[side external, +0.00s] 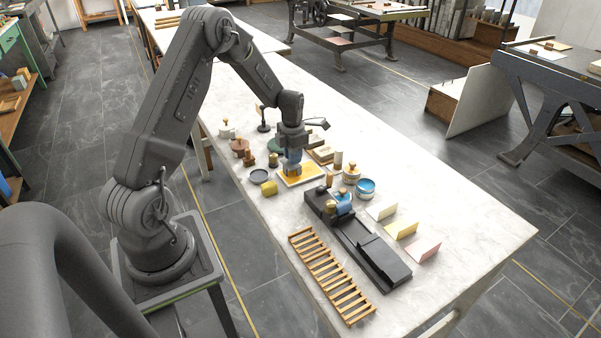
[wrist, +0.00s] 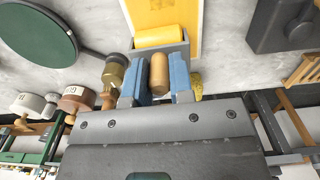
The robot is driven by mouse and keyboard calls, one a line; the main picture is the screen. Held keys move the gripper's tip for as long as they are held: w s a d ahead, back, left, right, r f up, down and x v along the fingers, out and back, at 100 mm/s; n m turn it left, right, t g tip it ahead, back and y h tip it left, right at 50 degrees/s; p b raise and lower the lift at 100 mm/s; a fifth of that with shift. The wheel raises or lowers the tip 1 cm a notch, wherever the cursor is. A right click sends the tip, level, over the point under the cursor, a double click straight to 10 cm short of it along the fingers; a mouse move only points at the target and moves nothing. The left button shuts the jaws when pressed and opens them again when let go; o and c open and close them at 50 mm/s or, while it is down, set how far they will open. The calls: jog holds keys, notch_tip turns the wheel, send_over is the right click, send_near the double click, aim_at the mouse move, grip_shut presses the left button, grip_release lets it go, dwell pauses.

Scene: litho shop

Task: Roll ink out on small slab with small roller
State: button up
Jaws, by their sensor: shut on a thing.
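My gripper (wrist: 158,80) is shut on the small roller, its blue fingers on either side of the wooden handle (wrist: 159,72). The roller's yellow-coated cylinder (wrist: 160,37) sits in a grey frame, over the near end of the small slab. The slab has a pale rim (wrist: 201,22) and a spread of yellow ink (wrist: 165,12). In the side external view my gripper (side external: 292,168) points down over the slab, whose yellow ink (side external: 311,175) shows beside the fingers; the roller is mostly hidden there. I cannot tell whether the cylinder touches the ink.
A dark press (side external: 385,262) and a slatted wooden rack (side external: 330,277) lie nearer the front. A dark round dish (side external: 259,176), a yellow lump (side external: 269,188) and a blue-topped tin (side external: 365,188) stand close around the slab. Coloured cards (side external: 402,230) stand at right. The table's right end is clear.

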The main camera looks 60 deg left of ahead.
jog(key=shift+w, duration=3.4)
jog(key=shift+s, duration=5.2)
jog(key=shift+w, duration=0.1)
jog(key=shift+w+d+f, duration=0.1)
jog(key=shift+w, duration=5)
